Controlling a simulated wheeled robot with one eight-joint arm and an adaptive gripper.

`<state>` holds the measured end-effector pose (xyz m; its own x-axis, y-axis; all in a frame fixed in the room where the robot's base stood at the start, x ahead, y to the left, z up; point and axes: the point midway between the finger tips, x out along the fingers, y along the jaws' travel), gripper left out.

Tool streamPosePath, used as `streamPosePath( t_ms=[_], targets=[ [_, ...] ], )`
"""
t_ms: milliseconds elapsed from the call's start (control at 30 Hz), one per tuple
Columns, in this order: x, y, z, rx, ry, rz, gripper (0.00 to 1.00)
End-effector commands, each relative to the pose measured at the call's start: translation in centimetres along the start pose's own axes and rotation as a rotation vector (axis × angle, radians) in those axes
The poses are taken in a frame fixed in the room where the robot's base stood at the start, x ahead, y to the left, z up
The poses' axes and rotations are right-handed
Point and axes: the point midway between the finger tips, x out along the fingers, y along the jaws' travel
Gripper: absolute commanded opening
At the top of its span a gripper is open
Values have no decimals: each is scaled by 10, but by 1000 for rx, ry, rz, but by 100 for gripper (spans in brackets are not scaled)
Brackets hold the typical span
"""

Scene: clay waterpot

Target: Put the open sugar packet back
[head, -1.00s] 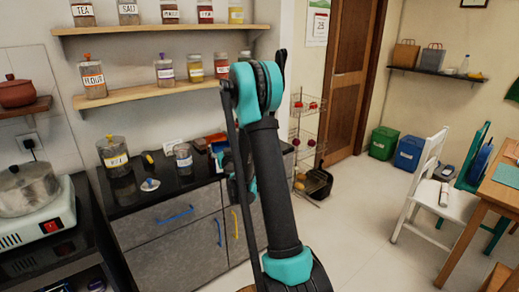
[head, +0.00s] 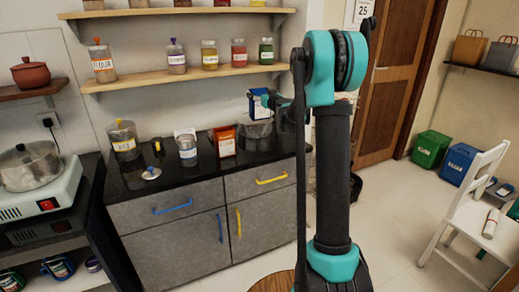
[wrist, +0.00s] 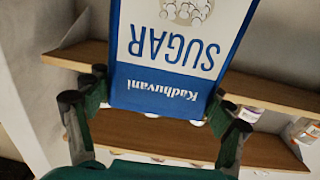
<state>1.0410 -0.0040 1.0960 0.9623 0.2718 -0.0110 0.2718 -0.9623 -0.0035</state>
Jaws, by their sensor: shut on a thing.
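The sugar packet (wrist: 175,55) is blue and white, with "SUGAR" upside down in the wrist view. My gripper (wrist: 158,112) is shut on it, one finger at each side. In the head view the packet (head: 258,106) is held up in the air above the right part of the counter, below the shelf level. My gripper (head: 272,101) is partly hidden behind my own arm there. The packet's top is cut off in the wrist view, so I cannot see whether it is open.
The black counter (head: 185,172) holds a jar (head: 123,140), a glass jar (head: 187,150), an orange packet (head: 225,143) and a grey pot (head: 256,130).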

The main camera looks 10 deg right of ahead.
Motion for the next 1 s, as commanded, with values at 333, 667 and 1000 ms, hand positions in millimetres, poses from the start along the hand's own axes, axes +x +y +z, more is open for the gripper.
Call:
streamPosePath(
  t_ms=[333, 667, 1000],
  targets=[
    [7, -2, -8, -3, 10, -39, 21],
    [8, -2, 73, -2, 10, -39, 21],
    [8, -2, 129, -2, 10, -39, 21]
  ],
)
